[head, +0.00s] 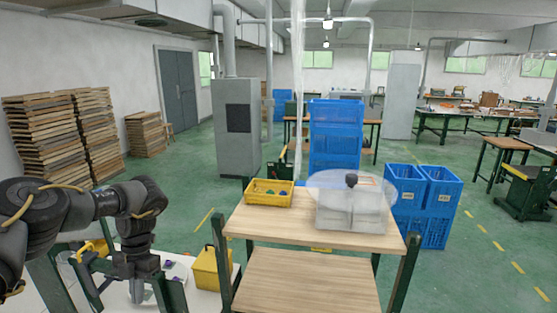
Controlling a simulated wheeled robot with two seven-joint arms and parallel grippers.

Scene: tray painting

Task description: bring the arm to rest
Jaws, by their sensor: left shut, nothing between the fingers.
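My left arm comes in from the left edge, bends at a dark elbow and hangs down over a white surface (200,299) at the lower left. My left gripper (141,296) points down, shut and empty. It is left of a yellow container (211,268) and apart from it. Small dark and purple items lie on the white surface near the gripper; they are too small to name. My right gripper is not in view.
A wooden-topped bench (290,226) stands at centre, with a yellow tray (254,201) of small coloured pieces and a grey box (350,219) under a clear round cover. Blue crates (437,192) stand behind it at right. Green floor is open beyond the arm.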

